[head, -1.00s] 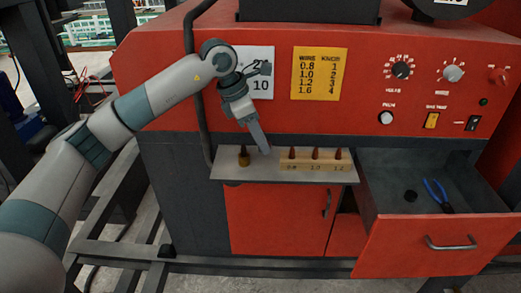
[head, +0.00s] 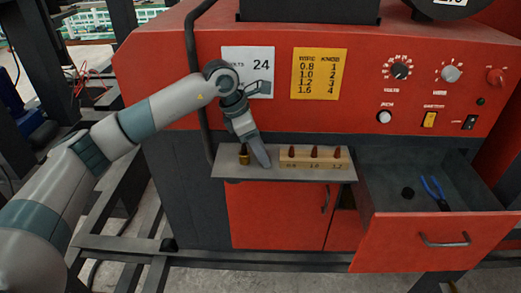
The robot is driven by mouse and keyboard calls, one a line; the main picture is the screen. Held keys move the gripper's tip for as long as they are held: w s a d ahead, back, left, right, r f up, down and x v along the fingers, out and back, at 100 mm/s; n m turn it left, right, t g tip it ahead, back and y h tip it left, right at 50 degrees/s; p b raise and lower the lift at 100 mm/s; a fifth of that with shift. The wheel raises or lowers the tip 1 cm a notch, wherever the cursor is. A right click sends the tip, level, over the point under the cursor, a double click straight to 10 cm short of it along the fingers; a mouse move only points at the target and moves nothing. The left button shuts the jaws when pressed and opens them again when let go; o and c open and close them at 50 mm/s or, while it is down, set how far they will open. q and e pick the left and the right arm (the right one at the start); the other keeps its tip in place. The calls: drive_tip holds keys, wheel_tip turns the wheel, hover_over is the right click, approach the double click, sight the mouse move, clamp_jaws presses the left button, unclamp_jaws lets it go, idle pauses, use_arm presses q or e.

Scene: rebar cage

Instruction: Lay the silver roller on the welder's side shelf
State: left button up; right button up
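The welder's side shelf (head: 225,168) is a narrow grey ledge on the front of the red welder. My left gripper (head: 262,160) points down at the shelf, between a brass piece with a dark tip (head: 244,157) and a wooden block (head: 315,164). Its fingers look close together and reach down to about shelf level; contact is unclear. I cannot make out a silver roller; anything between or behind the fingers is hidden. My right gripper is out of view.
The wooden block holds 3 copper-coloured tips on the shelf's right part. An open drawer (head: 440,242) juts out at right, with blue-handled pliers (head: 433,190) and a small black round piece (head: 408,193) inside.

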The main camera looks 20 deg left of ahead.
use_arm(q)
drive_tip(key=shift+r, duration=0.1)
drive_tip(key=shift+r, duration=0.1)
drive_tip(key=shift+a+r, duration=0.1)
drive_tip(key=shift+r, duration=0.05)
drive_tip(key=b+v, duration=0.4)
drive_tip(key=v, duration=0.6)
drive_tip(key=shift+s+r, duration=0.1)
drive_tip(key=shift+s+a+r+b, duration=0.15)
drive_tip(key=shift+a+r+b, duration=0.15)
drive_tip(key=shift+r, duration=0.3)
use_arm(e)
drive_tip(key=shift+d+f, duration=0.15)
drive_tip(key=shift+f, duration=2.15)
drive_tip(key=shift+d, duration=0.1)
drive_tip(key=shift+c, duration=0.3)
